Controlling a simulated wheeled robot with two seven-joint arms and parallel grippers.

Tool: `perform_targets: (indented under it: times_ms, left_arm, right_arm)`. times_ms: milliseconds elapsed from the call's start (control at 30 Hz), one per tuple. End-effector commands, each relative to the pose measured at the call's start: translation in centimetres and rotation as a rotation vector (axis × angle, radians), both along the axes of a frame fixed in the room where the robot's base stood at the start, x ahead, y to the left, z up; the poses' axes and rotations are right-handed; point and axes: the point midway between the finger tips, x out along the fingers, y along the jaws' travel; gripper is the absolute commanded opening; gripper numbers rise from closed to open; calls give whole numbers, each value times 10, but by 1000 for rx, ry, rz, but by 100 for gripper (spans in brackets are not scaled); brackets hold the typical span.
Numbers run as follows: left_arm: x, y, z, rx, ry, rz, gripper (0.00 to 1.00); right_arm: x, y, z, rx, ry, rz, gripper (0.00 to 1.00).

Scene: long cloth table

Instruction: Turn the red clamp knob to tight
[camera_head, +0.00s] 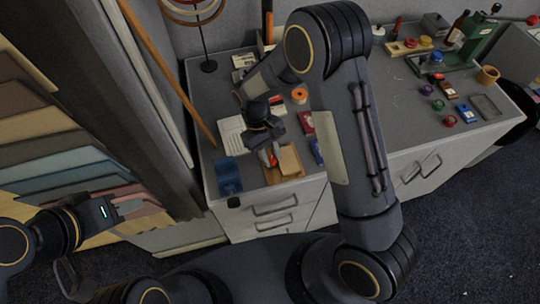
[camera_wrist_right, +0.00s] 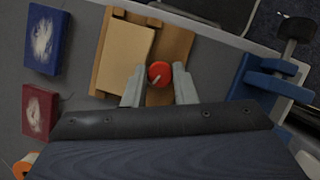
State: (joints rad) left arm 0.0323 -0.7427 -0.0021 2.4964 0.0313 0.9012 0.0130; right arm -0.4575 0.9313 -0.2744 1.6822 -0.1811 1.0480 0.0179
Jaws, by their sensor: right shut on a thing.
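The red clamp knob (camera_wrist_right: 159,73) is a round red cap with a pale pointer mark, at the edge of a wooden fixture (camera_wrist_right: 178,45). A lighter wooden block (camera_wrist_right: 125,52) lies on that fixture. My right gripper (camera_wrist_right: 159,88) has one grey finger on each side of the knob and is shut on it. In the head view the right gripper (camera_head: 268,153) reaches down to the front left of the table, beside the fixture (camera_head: 290,160), partly hiding the knob. My left gripper (camera_head: 130,207) is far left, away from the table; its finger gap is unclear.
A blue clamp-like tool (camera_wrist_right: 265,78) stands close to the right in the wrist view. Blue (camera_wrist_right: 46,38) and red (camera_wrist_right: 40,110) boxes lie at its left. An orange ring (camera_head: 299,95) is behind. A green press (camera_head: 478,38) and several small items stand at the table's right.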

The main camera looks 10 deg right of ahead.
Motion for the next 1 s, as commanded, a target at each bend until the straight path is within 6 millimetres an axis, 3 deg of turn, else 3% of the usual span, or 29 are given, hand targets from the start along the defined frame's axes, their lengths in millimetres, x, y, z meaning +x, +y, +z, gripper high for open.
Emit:
perform_targets:
  times_ms: [1000]
  left_arm:
    - [0, 0, -23, 0, 0, 0, 36]
  right_arm:
    - [1, -6, 1, 2, -2, -942, 2]
